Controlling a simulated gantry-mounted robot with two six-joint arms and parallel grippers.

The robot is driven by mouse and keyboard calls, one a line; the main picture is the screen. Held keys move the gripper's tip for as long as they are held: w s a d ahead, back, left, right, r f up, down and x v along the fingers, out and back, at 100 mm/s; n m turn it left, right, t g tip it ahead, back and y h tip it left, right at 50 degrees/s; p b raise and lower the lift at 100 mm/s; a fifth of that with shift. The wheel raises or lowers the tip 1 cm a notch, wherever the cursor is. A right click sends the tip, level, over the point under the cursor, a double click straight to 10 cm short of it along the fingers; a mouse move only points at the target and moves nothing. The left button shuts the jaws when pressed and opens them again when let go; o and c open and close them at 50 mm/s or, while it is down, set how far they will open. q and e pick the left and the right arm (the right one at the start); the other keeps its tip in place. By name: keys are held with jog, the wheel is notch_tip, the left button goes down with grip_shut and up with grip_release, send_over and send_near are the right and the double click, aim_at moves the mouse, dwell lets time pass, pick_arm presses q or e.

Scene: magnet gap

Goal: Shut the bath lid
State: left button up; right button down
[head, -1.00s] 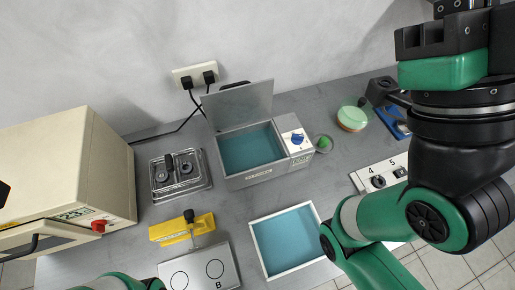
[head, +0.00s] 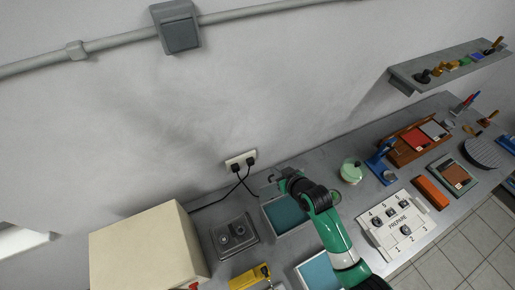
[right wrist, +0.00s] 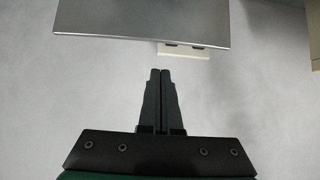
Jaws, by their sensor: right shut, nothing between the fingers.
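The bath (head: 288,213) stands on the bench below the wall socket in the head view, and its teal inside shows, so it is open. My right arm reaches over its back right part and hides some of it. The lid (right wrist: 140,18) is a grey metal panel across the top of the right wrist view, its edge facing my fingers. I cannot make the lid out clearly in the head view. My right gripper (head: 273,178) is shut and empty near the back of the bath; its fingertips (right wrist: 160,72) appear apart from the lid edge. My left gripper is out of view.
A cream box-shaped device (head: 145,245) and a steel unit with round knobs (head: 234,234) stand left of the bath. A teal-floored tray (head: 318,272) lies in front. A pale green pot (head: 351,172) and a numbered board (head: 397,224) are to the right. Cables run to the wall socket (head: 240,160).

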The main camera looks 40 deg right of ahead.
jog(key=shift+s+d+r+p, duration=0.3)
jog(key=shift+s+r, duration=0.15)
jog(key=shift+r, duration=0.05)
jog(key=shift+s+d+r+p, duration=0.25)
jog(key=shift+s+r, duration=0.15)
jog(key=shift+r, duration=0.05)
jog(key=shift+s+d+r, duration=0.1)
jog(key=shift+s+d, duration=0.15)
jog(key=shift+d, duration=0.05)
jog(key=shift+w+d+f+b, duration=0.1)
jog(key=shift+w+f+b, duration=0.1)
jog(key=shift+f+b, duration=0.2)
jog(key=w+f+b, duration=0.1)
jog(key=f, duration=0.1)
jog(key=w+f+b, duration=0.1)
jog(key=f, duration=0.1)
jog(key=w+f+b, duration=0.1)
jog(key=f+b, duration=0.1)
jog(key=shift+w+d+f, duration=0.15)
jog(key=shift+w+d, duration=0.15)
jog(key=shift+d, duration=0.05)
pick_arm(q)
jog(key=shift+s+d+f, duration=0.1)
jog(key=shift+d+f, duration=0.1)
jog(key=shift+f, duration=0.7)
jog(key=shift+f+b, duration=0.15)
jog(key=shift+b, duration=0.15)
pick_arm(e)
jog(key=shift+s+f, duration=0.1)
jog(key=shift+s, duration=0.05)
